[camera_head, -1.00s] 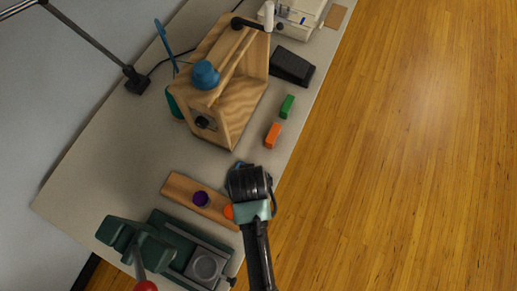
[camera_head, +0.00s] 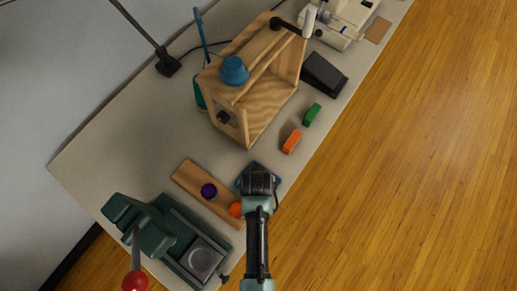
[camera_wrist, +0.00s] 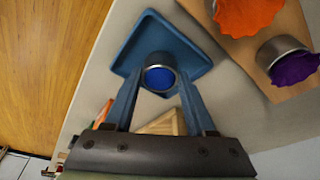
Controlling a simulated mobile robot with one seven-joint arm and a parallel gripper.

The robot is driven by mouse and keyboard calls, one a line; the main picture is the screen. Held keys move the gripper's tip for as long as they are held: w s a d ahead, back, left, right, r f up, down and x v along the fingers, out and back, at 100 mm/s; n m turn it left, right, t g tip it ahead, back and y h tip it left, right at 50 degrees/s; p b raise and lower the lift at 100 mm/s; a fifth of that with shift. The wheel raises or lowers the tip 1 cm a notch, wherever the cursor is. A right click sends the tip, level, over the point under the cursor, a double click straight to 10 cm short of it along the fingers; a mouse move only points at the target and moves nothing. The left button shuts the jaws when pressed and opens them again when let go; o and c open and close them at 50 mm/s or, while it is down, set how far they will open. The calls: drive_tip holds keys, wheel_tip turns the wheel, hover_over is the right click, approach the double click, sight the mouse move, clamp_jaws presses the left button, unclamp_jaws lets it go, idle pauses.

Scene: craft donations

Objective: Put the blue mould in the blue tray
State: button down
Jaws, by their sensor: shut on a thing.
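The blue mould (camera_wrist: 160,76) is a small metal cup with a blue top. In the wrist view it sits between the two fingers of my gripper (camera_wrist: 160,84), which is shut on it. The blue tray (camera_wrist: 193,50) is a shallow square, and the mould appears over its inside near one corner. I cannot tell whether the mould touches the tray floor. In the head view my gripper (camera_head: 258,186) hides the mould and covers part of the tray (camera_head: 243,182), which lies on the table beside a wooden board.
The wooden board (camera_head: 188,174) holds a purple mould (camera_head: 209,191) and an orange mould (camera_head: 235,210), close to my gripper. A green press (camera_head: 180,240) stands at lower left. Orange (camera_head: 292,141) and green (camera_head: 312,115) blocks and a wooden frame (camera_head: 250,90) stand farther back.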

drive_tip(key=shift+f, duration=0.15)
drive_tip(key=shift+c, duration=1.1)
unclamp_jaws()
